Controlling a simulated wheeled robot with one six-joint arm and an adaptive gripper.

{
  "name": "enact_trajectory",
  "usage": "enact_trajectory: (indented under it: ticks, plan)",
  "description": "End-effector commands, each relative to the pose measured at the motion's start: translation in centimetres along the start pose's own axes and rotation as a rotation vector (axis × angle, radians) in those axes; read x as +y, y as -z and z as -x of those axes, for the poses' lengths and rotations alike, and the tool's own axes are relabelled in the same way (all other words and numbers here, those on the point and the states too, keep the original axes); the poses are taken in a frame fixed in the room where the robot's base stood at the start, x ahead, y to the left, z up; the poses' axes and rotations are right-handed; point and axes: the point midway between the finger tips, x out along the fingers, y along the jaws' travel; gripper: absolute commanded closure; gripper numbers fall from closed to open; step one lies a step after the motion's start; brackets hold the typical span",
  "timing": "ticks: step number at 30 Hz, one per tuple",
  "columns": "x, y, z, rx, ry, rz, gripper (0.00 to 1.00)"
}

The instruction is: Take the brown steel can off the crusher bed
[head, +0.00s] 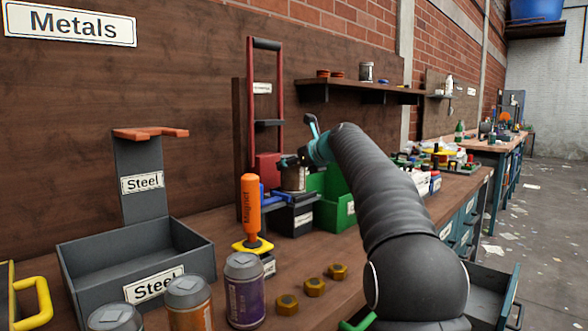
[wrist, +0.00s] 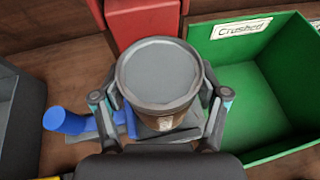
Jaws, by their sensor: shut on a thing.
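The brown steel can (wrist: 160,75), with a grey metal lid, stands upright between the two fingers of my gripper (wrist: 160,98) in the wrist view. The fingers close on it from both sides. In the head view the can (head: 293,179) shows under my gripper (head: 298,163), partly covered by it. The can is over the crusher bed (wrist: 190,120), a grey plate that shows beside and below it. I cannot tell whether its base touches the bed. The crusher (head: 266,120) has a tall red frame with a black top bar; its red block (wrist: 145,18) is just behind the can.
A green bin (wrist: 240,75) labelled "Crushed" is right of the can. A blue lever (wrist: 70,121) is on its left. An orange magnet tool (head: 250,208) stands in front of the crusher. A grey "Steel" bin (head: 200,248), several cans and brass nuts (head: 314,287) are nearer.

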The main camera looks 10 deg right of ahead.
Motion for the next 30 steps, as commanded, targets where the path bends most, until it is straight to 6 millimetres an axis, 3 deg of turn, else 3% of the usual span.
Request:
enact_trajectory:
  ticks: [15,30]
  plan:
    - [-0.1,-6.5,2.6,-0.003,0.001,0.004,0.59]
    - [0.0,-8.4,3.5,-0.001,-0.001,0.001,0.59]
